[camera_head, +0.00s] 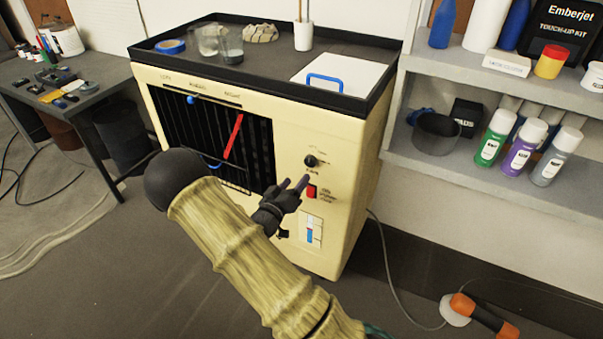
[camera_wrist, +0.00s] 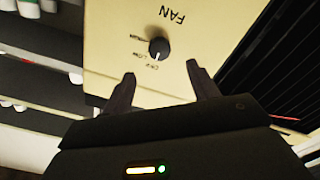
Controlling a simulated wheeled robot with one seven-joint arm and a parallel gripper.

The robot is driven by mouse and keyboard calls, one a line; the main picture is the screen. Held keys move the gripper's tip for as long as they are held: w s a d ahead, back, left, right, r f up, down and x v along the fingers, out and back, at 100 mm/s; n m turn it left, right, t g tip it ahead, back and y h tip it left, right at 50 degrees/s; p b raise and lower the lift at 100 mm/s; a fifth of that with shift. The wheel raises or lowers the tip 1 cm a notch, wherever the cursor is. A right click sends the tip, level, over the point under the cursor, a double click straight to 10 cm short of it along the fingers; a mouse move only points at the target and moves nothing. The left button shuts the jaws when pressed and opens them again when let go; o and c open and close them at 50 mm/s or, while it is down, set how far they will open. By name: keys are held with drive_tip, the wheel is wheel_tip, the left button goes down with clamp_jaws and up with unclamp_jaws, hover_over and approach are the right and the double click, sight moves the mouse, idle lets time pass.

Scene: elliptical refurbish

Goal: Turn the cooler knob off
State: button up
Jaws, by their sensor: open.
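The cooler (camera_head: 350,160) is a cream box with a dark louvred grille on its front. Its black round knob (camera_head: 310,161) sits on the right of the front panel, above a red switch (camera_head: 311,191). In the wrist view the knob (camera_wrist: 159,50) shows a white pointer mark, with "FAN", "OFF" and "LOW" lettering around it. The pointer is on the side of the OFF and LOW labels; which one it marks I cannot tell. My gripper (camera_head: 294,183) is open and empty, just below the knob in the head view. In the wrist view the fingertips (camera_wrist: 161,76) are apart, with the knob between and beyond them.
A tray top (camera_head: 270,87) on the cooler holds blue tape, jars, a cup and a white lid with a blue handle (camera_head: 325,78). Shelves (camera_head: 440,165) with spray cans stand right. A dark table (camera_head: 85,100) stands left. A cable (camera_head: 392,245) runs along the floor.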

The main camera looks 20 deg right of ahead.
drive_tip(key=v, duration=0.8)
drive_tip(key=shift+s, duration=0.2)
drive_tip(key=shift+w+a, duration=0.1)
drive_tip(key=shift+a, duration=0.1)
drive_tip(key=s+a+r+g+y, duration=0.1)
drive_tip(key=s+a+g+y, duration=0.4)
drive_tip(key=y, duration=0.8)
drive_tip(key=s+r+n+g+y, duration=0.1)
drive_tip(key=s+r+n+g, duration=0.35)
drive_tip(key=s, duration=0.75)
wheel_tip(320, 180, up, 18)
drive_tip(key=m+t+p, duration=0.1)
drive_tip(key=p, duration=1.5)
drive_tip(key=shift+w+d+p, duration=0.25)
drive_tip(key=shift+d+p, duration=0.05)
drive_tip(key=shift+d, duration=0.1)
